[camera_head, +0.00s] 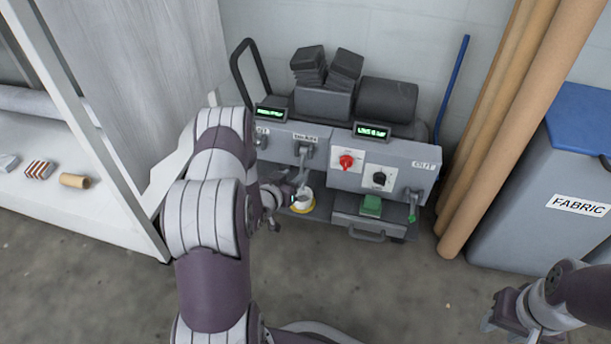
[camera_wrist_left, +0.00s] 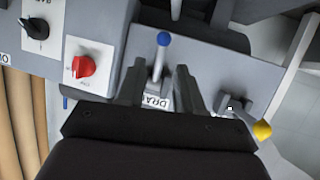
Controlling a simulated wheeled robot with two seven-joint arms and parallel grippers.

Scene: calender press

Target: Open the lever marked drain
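The drain lever, a grey lever with a blue ball knob (camera_wrist_left: 163,39), shows in the left wrist view above a label (camera_wrist_left: 155,101) whose visible letters read "DRA". In the head view its grey mount (camera_head: 304,150) is on the front of the press, under a small label. My left gripper (camera_wrist_left: 160,82) is open, with one finger on each side of the lever's shaft in that view; whether it touches the lever I cannot tell. It also shows in front of the press in the head view (camera_head: 294,186). My right gripper (camera_head: 508,314) is far to the right, away from the press.
A yellow-knobbed lever (camera_wrist_left: 262,130) is close beside my left gripper. A red knob (camera_head: 346,161), a black knob (camera_head: 379,179) and a green-tipped lever (camera_head: 411,212) are further right. Cardboard tubes (camera_head: 490,130) and a fabric bin (camera_head: 540,220) stand right of the press.

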